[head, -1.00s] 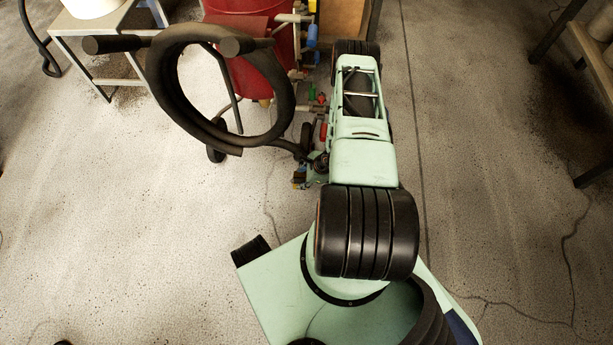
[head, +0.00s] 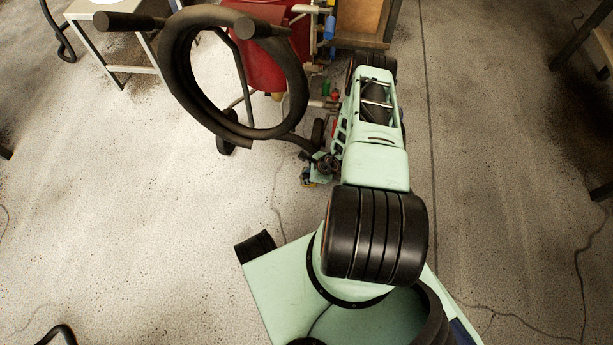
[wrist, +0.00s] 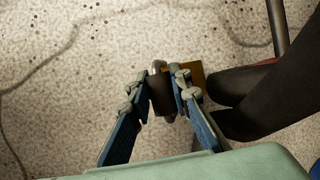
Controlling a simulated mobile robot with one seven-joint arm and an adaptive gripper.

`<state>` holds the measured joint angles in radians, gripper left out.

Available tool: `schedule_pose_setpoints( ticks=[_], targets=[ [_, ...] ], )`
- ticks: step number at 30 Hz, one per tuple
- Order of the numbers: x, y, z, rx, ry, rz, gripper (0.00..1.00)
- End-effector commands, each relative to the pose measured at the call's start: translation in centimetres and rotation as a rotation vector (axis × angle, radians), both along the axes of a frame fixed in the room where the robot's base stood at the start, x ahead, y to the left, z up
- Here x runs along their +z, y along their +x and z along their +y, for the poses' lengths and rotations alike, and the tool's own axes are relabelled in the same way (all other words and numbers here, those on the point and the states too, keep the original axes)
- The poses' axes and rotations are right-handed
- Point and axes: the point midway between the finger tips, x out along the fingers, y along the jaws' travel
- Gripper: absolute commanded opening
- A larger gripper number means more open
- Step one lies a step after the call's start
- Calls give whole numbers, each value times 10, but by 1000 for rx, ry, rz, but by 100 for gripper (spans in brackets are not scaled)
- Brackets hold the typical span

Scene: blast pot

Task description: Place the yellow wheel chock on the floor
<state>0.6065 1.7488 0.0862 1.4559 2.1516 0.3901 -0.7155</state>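In the wrist view a dark cylinder (wrist: 162,100) with a metal end sits between the fingertips. I cannot tell whether the fingers press on it or what it belongs to. A small yellow-brown piece (wrist: 197,74), perhaps part of the wheel chock, shows just behind the right finger, mostly hidden. The chock's full shape is not visible in either view.
A black hose (head: 172,75) hangs in a coil, with its lower run passing close to my gripper. A red pot (head: 268,60) stands behind it, beside a grey table (head: 122,70). Dark hose-like shapes (wrist: 240,90) crowd the gripper's right.

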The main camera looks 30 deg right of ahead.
Motion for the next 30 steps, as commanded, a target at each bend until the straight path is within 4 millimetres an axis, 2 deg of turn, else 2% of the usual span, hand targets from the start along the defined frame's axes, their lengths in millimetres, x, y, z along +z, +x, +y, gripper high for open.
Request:
schedule_pose_setpoints(
  ticks=[3,7,8,13,23,26,30],
  targets=[
    [0,0,0,0,0,0,0],
    [0,0,0,0,0,0,0],
    [0,0,0,0,0,0,21],
    [0,0,0,0,0,0,38],
    [2,-1,-1,1,0,0,38],
    [9,-3,-3,2,-1,1,38],
    [27,-9,-8,2,-3,0,38]
  ],
)
